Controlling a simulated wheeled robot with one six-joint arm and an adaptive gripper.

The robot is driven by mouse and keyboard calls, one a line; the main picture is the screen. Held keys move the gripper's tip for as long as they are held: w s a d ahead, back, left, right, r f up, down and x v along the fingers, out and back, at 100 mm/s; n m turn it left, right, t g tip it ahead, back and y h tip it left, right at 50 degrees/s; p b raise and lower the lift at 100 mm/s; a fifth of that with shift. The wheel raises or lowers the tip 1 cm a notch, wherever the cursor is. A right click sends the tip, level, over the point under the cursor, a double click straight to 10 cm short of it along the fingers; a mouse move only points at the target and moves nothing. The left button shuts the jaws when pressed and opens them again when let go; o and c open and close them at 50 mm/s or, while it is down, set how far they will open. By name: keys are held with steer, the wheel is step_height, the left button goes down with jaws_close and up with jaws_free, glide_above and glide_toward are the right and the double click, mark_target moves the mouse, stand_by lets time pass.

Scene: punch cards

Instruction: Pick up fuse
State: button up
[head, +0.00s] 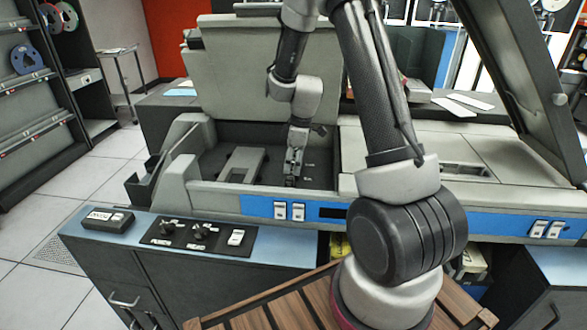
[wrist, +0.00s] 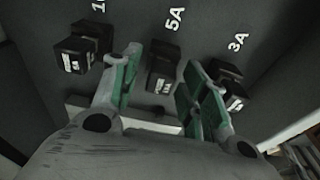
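The wrist view shows several black block-shaped fuses in a dark panel. The left fuse (wrist: 80,50) is under a partly cut-off label starting with "1". The middle fuse (wrist: 163,72) is under "5A", and the right fuse (wrist: 226,82) is under "3A". My gripper (wrist: 161,62) is open, with its green-padded fingers on either side of the 5A fuse. I see no clear contact with it. The right finger partly overlaps the 3A fuse. In the head view my gripper (head: 293,170) points down into the open machine bay, where the fuses are too small to make out.
The bay of the grey machine (head: 395,155) has raised side walls and a raised lid (head: 250,70) behind my gripper. A grey block (head: 243,165) lies left of it in the bay. A blue-topped control counter (head: 270,245) with switches stands in front.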

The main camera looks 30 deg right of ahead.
steer(key=c, duration=0.7)
steer(key=shift+r, duration=0.1)
